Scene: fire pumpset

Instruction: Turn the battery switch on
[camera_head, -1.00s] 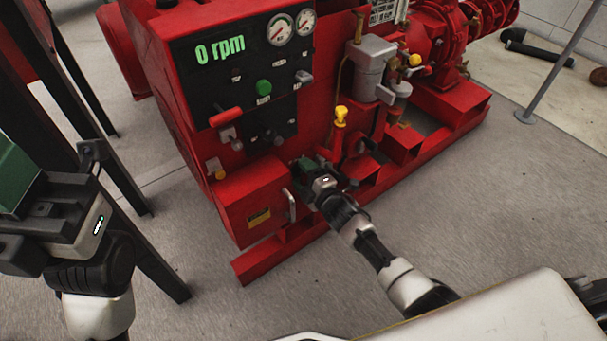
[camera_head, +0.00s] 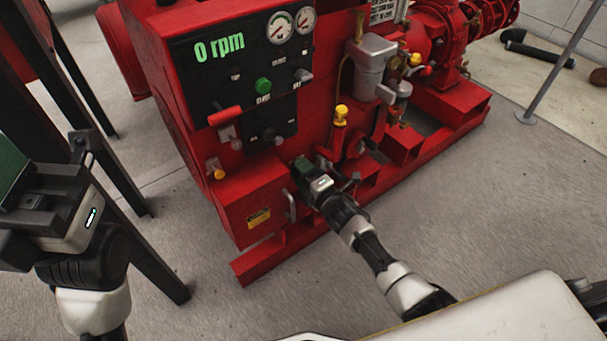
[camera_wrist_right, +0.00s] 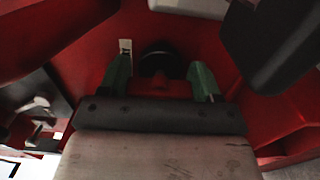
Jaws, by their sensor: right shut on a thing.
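The battery switch (camera_wrist_right: 158,60) shows in the right wrist view as a round black part with a red piece in front of it, on a red panel. My right gripper (camera_wrist_right: 161,80) has its green fingers on either side of it and is shut on it. In the head view my right gripper (camera_head: 304,166) is at the side of the red pumpset (camera_head: 250,190), right of the lower red box. It hides the switch there, so the switch's position cannot be told. My left gripper (camera_head: 12,165) is partly in view at the left edge; its fingertips are not clear.
A control panel (camera_head: 215,80) reads 0 rpm, with gauges, a green button (camera_head: 263,86) and a red lever (camera_head: 225,116). A metal handle (camera_head: 290,206) is close to my right gripper. Dark posts (camera_head: 150,255) stand near my left arm. Grey floor is clear in front.

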